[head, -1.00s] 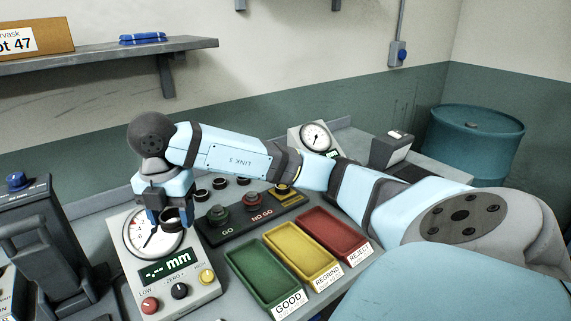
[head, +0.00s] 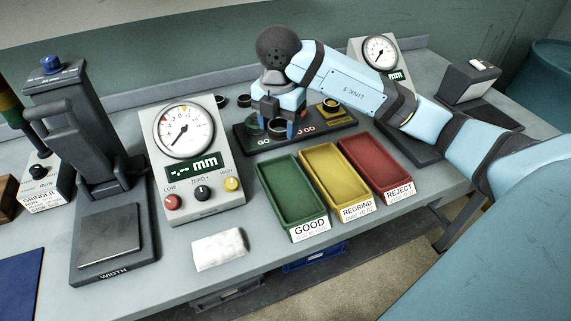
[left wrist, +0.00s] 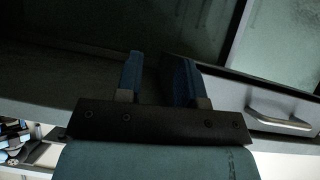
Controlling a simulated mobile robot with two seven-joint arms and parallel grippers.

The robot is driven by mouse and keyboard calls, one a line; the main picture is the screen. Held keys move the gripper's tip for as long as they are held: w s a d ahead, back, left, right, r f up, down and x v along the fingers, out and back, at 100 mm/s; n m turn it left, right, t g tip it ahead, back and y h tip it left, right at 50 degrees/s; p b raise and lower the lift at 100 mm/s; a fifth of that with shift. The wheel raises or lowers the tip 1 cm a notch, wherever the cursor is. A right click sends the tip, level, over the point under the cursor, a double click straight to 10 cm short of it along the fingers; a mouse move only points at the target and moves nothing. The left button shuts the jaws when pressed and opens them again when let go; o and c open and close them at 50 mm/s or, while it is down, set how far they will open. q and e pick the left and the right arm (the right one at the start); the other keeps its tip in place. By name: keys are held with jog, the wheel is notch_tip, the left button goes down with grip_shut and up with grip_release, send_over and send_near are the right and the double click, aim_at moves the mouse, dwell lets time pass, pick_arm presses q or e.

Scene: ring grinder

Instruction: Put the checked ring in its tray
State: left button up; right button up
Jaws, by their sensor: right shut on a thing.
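My right gripper (head: 276,126) is shut on a dark ring (head: 276,129) and holds it over the GO / NO GO block (head: 255,143), near its green and red posts. The gripper partly hides the ring and those posts. The green GOOD tray (head: 264,180), yellow REGRIND tray (head: 330,188) and red REJECT tray (head: 374,183) stand side by side in front, all empty. My left gripper (left wrist: 157,78) shows only in the left wrist view, its fingers apart with nothing between them.
A dial gauge with display (head: 205,185) stands left of the trays, a white cloth (head: 219,249) in front of it. Dark rings (head: 218,101) lie behind the block. A WIDTH stand (head: 105,215) is at left, another dial gauge (head: 379,50) at the back. A drawer handle (left wrist: 279,120) shows near my left gripper.

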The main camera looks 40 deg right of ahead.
aim_at(281, 177)
notch_tip(281, 177, down, 14)
jog(key=shift+d+r+b, duration=0.1)
jog(key=shift+b, duration=0.5)
jog(key=o, duration=0.8)
jog(key=shift+c, duration=0.2)
notch_tip(281, 177, up, 12)
jog(key=p, duration=0.1)
